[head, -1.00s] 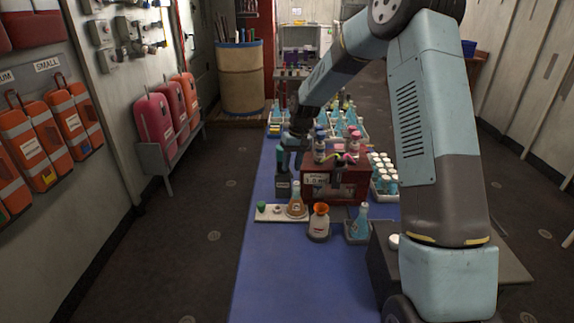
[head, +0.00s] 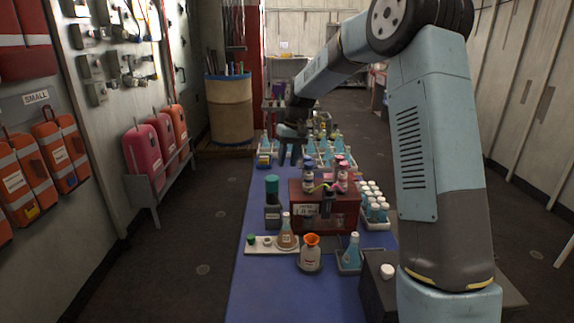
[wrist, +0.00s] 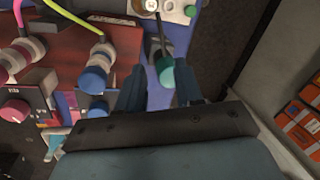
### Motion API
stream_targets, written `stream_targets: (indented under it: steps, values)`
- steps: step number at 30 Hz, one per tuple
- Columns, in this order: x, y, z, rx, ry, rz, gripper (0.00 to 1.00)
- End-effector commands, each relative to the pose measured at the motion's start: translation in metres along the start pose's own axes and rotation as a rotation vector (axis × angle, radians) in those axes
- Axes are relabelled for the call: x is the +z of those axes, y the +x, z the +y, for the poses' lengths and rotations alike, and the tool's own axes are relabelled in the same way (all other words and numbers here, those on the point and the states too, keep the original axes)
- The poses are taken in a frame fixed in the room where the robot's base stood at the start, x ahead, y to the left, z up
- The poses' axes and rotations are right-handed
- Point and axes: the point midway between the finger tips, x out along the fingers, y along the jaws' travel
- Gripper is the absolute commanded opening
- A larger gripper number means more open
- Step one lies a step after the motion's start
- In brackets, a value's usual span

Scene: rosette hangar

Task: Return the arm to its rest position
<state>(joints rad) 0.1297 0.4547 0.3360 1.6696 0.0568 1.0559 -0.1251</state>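My gripper (head: 289,162) hangs fingers-down above the far part of the blue table, behind a dark bottle with a teal cap (head: 272,190). In the wrist view the two fingers (wrist: 160,68) are spread apart with nothing held. The teal cap (wrist: 167,77) shows below, in the gap between them. The bottle stands upright on the table, left of the red box (head: 341,207). My arm is bent and reaches forward over the right side of the table.
A white tray (head: 262,250) with an orange flask, an orange-topped bottle (head: 310,253) and a blue flask (head: 351,253) stand in front. White-capped bottles (head: 376,204) are right of the box, and more bottles stand behind. The table's near part (head: 290,295) is clear.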

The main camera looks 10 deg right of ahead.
Motion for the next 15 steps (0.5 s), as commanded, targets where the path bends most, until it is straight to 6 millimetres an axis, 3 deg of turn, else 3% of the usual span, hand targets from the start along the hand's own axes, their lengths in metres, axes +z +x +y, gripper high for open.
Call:
stream_targets:
  steps: [9, 15]
  values:
    - [0.003, -0.003, -0.001, 0.005, 0.001, 0.003, 0.36]
    - [0.031, -0.033, -0.006, 0.049, 0.008, 0.036, 0.36]
